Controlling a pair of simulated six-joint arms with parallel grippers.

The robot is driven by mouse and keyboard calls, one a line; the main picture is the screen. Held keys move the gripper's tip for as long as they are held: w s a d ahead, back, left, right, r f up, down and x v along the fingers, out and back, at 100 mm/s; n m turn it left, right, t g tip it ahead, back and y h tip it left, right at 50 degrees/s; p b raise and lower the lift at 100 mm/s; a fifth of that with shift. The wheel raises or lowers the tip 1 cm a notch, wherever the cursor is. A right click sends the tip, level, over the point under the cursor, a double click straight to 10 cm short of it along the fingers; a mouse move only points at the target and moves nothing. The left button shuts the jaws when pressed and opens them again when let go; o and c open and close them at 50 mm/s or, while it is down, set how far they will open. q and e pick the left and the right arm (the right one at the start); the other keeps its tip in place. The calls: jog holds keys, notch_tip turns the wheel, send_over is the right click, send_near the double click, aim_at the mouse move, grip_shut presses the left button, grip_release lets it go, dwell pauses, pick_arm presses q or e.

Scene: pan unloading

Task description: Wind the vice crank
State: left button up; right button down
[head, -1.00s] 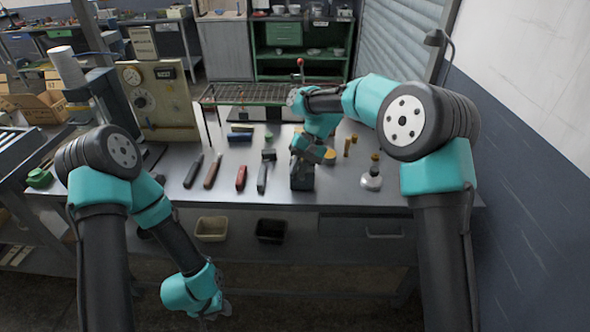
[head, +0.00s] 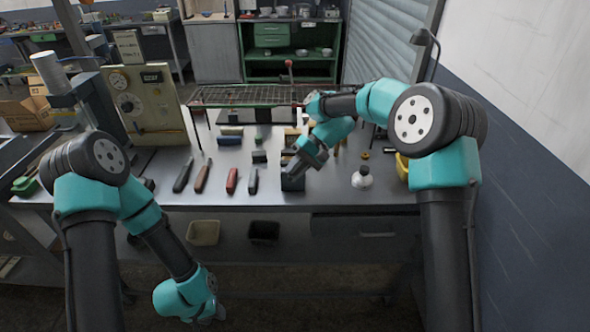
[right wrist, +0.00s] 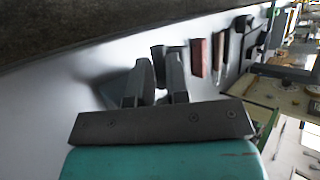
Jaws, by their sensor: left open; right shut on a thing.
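The vice (head: 293,182) is a small dark block near the front edge of the grey bench, right of a row of hand tools. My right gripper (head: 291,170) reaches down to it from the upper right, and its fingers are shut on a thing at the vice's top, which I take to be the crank. In the right wrist view the two dark fingers (right wrist: 160,80) are close together, and the crank is mostly hidden by them. My left gripper (head: 212,316) is open and empty, hanging low in front of the bench.
Several hand tools, among them a red-handled one (head: 232,181), lie left of the vice. A white flask-like item (head: 362,178) stands to its right. A wire rack (head: 250,95) is behind. Bins (head: 204,232) sit under the bench.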

jog(key=c, duration=1.1)
grip_release()
jog(key=v, duration=1.7)
jog(key=shift+r, duration=0.2)
jog(key=shift+w, duration=0.1)
